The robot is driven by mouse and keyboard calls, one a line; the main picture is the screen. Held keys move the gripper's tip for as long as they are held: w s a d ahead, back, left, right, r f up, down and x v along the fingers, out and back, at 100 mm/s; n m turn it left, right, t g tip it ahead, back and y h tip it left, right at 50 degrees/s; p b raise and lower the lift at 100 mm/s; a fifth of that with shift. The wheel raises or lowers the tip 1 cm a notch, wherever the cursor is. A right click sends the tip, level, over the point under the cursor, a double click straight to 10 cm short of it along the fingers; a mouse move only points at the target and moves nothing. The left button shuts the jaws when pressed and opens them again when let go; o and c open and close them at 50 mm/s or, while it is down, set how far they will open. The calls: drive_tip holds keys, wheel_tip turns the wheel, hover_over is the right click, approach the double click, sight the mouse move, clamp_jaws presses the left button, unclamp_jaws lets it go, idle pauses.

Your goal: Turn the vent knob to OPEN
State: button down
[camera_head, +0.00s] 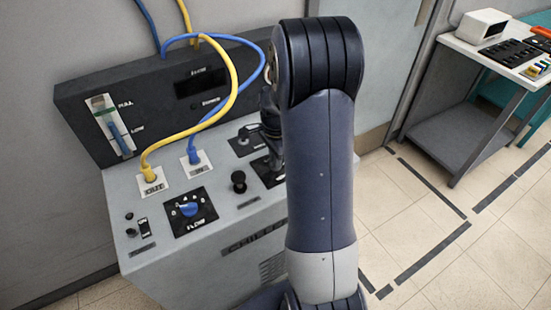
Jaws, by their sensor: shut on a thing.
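My arm rises in front of the grey chiller console and covers its right part. My gripper (272,148) shows only in part at the arm's left edge, pointing down over a black plate (262,171) on the console top. It is shut on the vent knob at that plate. The knob itself is hidden behind the gripper and arm, so its angle and its OPEN mark cannot be read.
A blue flow knob (188,209), a black button (239,180) and a small switch plate (245,140) are nearby. Yellow (151,174) and blue (194,157) cable plugs stand in the console, their cables arching above. A side table (462,135) stands right, beyond open floor.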

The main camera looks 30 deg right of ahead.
idle(0.3)
drive_tip(key=c, duration=1.5)
unclamp_jaws()
drive_tip(key=shift+o, duration=0.2)
drive_tip(key=shift+r, duration=0.15)
wheel_tip(320, 180, up, 11)
drive_tip(key=shift+f, duration=0.2)
wheel_tip(320, 180, down, 11)
drive_tip(key=shift+r, duration=0.15)
